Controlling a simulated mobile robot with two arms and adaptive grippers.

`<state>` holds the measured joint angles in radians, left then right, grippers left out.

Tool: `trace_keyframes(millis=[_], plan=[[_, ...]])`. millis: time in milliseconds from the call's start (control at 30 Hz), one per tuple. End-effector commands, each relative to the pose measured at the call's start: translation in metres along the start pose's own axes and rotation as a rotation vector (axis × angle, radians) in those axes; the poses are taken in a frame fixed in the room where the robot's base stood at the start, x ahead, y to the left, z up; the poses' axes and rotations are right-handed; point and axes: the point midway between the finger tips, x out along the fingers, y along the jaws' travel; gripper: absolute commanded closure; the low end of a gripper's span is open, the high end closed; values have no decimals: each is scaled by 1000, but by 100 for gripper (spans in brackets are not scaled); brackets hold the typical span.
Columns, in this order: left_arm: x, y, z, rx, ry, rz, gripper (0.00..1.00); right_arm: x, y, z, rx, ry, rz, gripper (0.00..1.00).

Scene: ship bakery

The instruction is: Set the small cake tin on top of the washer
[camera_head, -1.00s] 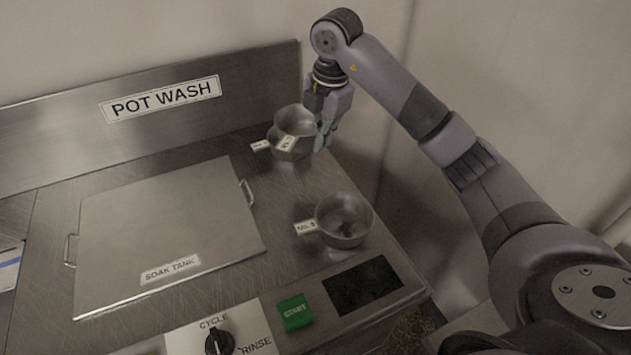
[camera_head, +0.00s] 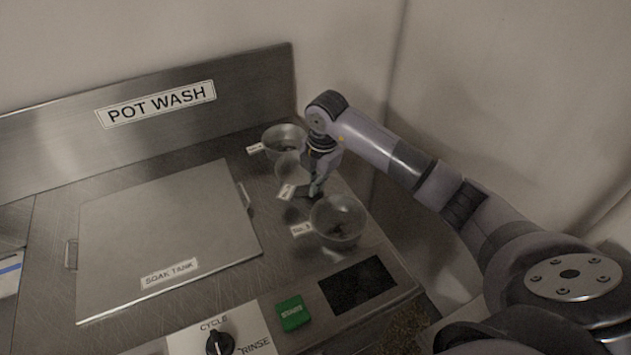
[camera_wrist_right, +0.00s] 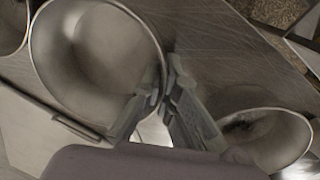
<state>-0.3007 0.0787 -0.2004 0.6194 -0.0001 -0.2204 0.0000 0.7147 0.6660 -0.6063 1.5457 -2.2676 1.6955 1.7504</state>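Three round metal tins are on or over the steel washer top (camera_head: 50,310). My right gripper (camera_head: 315,188) is shut on the rim of the middle tin (camera_head: 287,165), whose label hangs at its front. The wrist view shows one finger inside that tin (camera_wrist_right: 95,55) and one outside, with the right gripper (camera_wrist_right: 168,85) at its rim. Whether the tin touches the surface I cannot tell. A back tin (camera_head: 280,133) and a front labelled tin (camera_head: 338,222) stand on the washer; the front one also shows in the wrist view (camera_wrist_right: 265,135). My left gripper is out of view.
A flat lid marked SOAK TANK (camera_head: 165,235) with side handles fills the left of the top. A POT WASH backboard (camera_head: 240,95) rises behind. The green START button (camera_head: 292,313), cycle knob (camera_head: 219,343) and dark panel (camera_head: 358,284) lie along the front.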

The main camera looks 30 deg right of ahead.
Motion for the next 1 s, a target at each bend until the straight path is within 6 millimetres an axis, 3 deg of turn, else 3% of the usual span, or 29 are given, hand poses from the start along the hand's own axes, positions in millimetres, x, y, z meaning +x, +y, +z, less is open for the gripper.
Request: trace_keyframes(millis=[167, 533, 833, 1000], plan=[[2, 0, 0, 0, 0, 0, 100, 2, 0, 0, 0, 0, 1, 100], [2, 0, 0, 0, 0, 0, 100, 2, 0, 0, 0, 0, 0, 75], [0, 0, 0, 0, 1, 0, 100, 0, 0, 0, 0, 0, 0, 75], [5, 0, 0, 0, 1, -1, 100, -15, 1, 0, 0, 0, 5, 75]])
